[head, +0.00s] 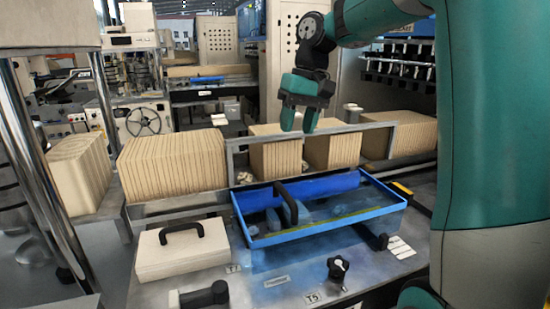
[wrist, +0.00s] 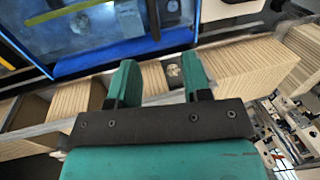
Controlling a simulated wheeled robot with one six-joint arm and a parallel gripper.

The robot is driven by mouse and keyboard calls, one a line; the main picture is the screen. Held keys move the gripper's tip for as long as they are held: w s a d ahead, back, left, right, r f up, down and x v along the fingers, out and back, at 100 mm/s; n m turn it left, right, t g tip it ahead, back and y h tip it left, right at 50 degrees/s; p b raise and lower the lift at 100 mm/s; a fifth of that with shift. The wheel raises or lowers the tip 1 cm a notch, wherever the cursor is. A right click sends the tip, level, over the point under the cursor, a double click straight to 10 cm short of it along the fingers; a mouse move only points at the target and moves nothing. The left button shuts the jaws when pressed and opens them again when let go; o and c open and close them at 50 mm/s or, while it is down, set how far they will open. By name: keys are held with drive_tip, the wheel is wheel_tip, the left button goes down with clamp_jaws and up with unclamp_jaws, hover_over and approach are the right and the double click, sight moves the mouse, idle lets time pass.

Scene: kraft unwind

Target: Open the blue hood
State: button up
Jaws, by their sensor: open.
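The blue hood (head: 330,231) lies level on the metal bench in the head view, with a blue frame and a see-through top. A black handle (head: 287,203) arches over its left part. In the wrist view the hood's blue rim (wrist: 130,52) and dark window fill the upper left, with part of the handle (wrist: 153,18) at the top. My gripper (head: 299,120) points down behind and above the hood, over the row of brown stacks. It also shows in the wrist view (wrist: 160,75), with its fingers apart and nothing between them. It is clear of the handle.
A cream case (head: 180,252) with a black handle lies left of the hood. Brown stacks (head: 173,160) stand along a metal rail behind it. A black knob (head: 338,268) stands in front. My arm fills the right side of the head view.

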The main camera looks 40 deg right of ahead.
sight(285, 191)
drive_tip(key=x, duration=0.5)
drive_tip(key=d+x, duration=0.1)
drive_tip(key=x, duration=0.4)
drive_tip(key=w+d+x, duration=0.1)
drive_tip(key=x, duration=0.5)
drive_tip(key=shift+f, duration=0.3)
drive_tip(key=shift+c, duration=0.2)
clamp_jaws()
